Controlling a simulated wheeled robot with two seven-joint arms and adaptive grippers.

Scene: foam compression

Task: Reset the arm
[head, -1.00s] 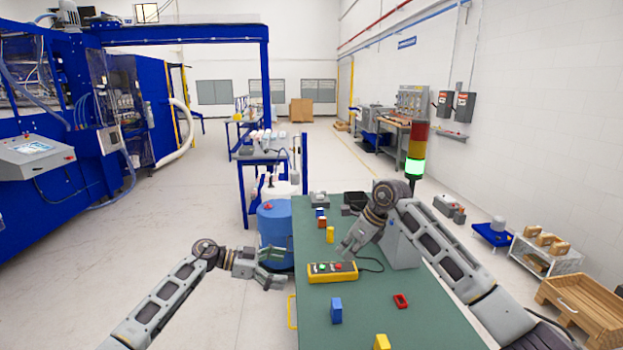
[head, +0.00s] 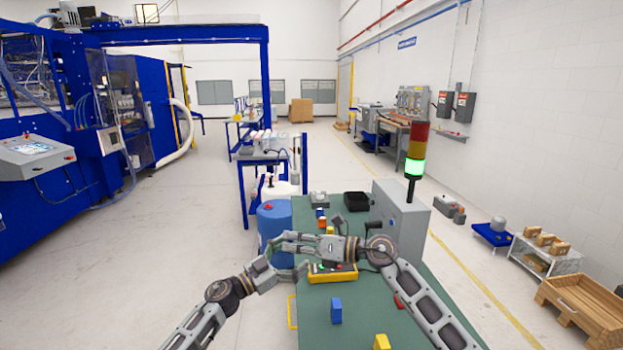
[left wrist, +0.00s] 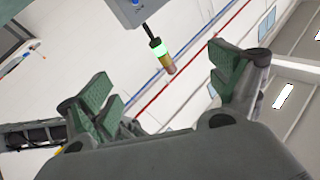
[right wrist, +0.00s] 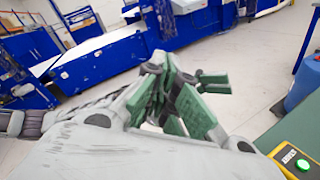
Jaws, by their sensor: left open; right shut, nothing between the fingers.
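My right arm reaches in from the right over the green table (head: 360,325). Its gripper (head: 284,241) points left, near the table's left edge above the blue drum, and is shut and empty. Its green pads meet in the right wrist view (right wrist: 190,105). My left arm comes in from the lower left. Its gripper (head: 297,272) is just below the right one in the head view, partly hard to make out. In the left wrist view it (left wrist: 165,88) is open, with nothing between the fingers.
A yellow button box (head: 332,278) lies under the right forearm. A blue block (head: 336,311) and a yellow block (head: 382,342) stand nearer. A grey cabinet (head: 408,222) with a signal tower (head: 416,150) stands right. A blue drum (head: 274,222) stands left of the table.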

